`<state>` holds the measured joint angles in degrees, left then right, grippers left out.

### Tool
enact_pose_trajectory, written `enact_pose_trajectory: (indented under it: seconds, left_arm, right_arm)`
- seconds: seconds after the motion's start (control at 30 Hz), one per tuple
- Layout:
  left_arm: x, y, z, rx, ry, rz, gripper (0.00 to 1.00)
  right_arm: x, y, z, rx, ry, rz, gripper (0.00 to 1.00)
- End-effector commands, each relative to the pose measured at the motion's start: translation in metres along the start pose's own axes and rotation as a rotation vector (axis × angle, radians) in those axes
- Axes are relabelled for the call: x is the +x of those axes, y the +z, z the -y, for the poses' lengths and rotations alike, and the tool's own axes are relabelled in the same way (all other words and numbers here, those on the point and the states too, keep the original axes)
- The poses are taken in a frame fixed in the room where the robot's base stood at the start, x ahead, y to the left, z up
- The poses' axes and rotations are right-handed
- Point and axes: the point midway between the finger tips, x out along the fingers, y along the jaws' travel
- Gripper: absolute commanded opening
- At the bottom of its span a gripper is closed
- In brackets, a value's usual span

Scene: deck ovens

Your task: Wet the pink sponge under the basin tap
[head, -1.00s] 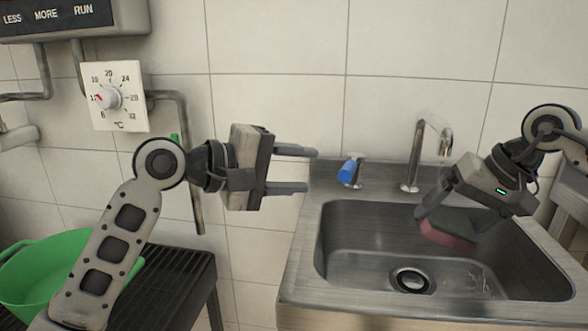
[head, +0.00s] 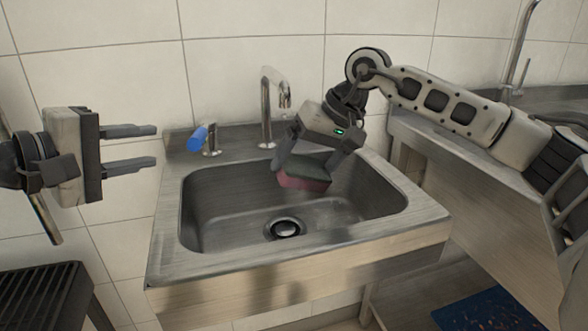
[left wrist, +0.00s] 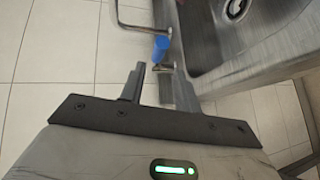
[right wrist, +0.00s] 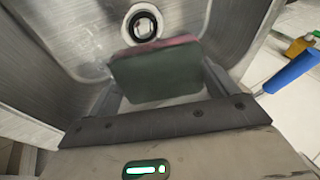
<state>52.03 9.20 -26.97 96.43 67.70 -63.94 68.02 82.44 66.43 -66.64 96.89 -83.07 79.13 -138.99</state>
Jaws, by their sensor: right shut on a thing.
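The pink sponge (head: 302,179), with a dark green scouring side, is in my right gripper (head: 304,168) inside the steel basin (head: 205,210). In the right wrist view the sponge (right wrist: 155,72) sits between the fingers, green face toward the camera. My right gripper is shut on it. The tap (head: 266,110) stands behind the basin, its spout just left of and above the sponge. No water stream is clear from the spout. The blue tap handle (head: 197,138) is left of the tap. My left gripper (head: 155,148) is open and empty, left of the handle.
The drain (head: 285,228) is at the basin's bottom. A slatted dark rack (head: 40,295) stands at lower left. A steel counter (head: 450,135) with another tap (head: 515,60) lies to the right. A blue mat (head: 490,305) is below. The tiled wall is close behind.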

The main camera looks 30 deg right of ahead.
Motion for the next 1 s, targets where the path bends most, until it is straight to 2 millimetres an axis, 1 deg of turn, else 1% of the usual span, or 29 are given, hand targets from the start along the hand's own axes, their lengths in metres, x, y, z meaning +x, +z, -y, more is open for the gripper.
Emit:
enact_pose_trajectory:
  seconds: [0.03, 0.1, 0.2, 0.3, 0.37, 0.43, 0.47, 0.57, 0.93, 0.97, 1.0]
  left_arm:
    - [-0.003, -0.003, 0.001, 0.001, 0.002, 0.000, 0.17]
    - [-0.012, -0.012, 0.004, 0.009, 0.012, 0.004, 0.00]
    - [-0.033, -0.030, 0.008, 0.039, 0.042, 0.013, 0.00]
    - [-0.052, -0.043, 0.011, 0.071, 0.076, 0.023, 0.00]
    - [-0.058, -0.048, 0.011, 0.086, 0.091, 0.027, 0.00]
    - [-0.058, -0.050, 0.011, 0.097, 0.102, 0.029, 0.00]
    - [-0.056, -0.050, 0.010, 0.098, 0.103, 0.030, 0.00]
    - [-0.042, -0.049, 0.008, 0.099, 0.104, 0.034, 0.00]
    - [0.036, -0.046, 0.000, 0.099, 0.103, 0.032, 0.00]
    - [0.041, -0.044, 0.001, 0.098, 0.102, 0.032, 0.00]
    - [0.044, -0.038, 0.001, 0.100, 0.102, 0.031, 0.00]
  right_arm:
    - [0.000, 0.000, 0.000, 0.000, 0.000, 0.000, 0.64]
    - [0.000, 0.000, 0.000, 0.000, 0.000, 0.000, 0.64]
    - [0.000, 0.000, 0.000, 0.000, 0.000, 0.000, 0.64]
    - [0.000, 0.000, 0.000, 0.000, 0.000, 0.000, 0.64]
    - [0.000, 0.000, 0.000, 0.000, 0.000, 0.000, 0.64]
    - [0.000, 0.000, 0.000, 0.000, 0.000, 0.000, 0.64]
    - [0.000, 0.000, 0.000, 0.000, 0.000, 0.000, 0.64]
    - [0.000, 0.000, 0.000, 0.000, 0.000, 0.000, 0.64]
    - [0.000, 0.000, 0.000, 0.000, 0.000, 0.000, 0.64]
    - [0.000, 0.000, 0.000, 0.000, 0.000, 0.000, 0.64]
    - [0.000, 0.000, 0.000, 0.000, 0.000, 0.000, 0.64]
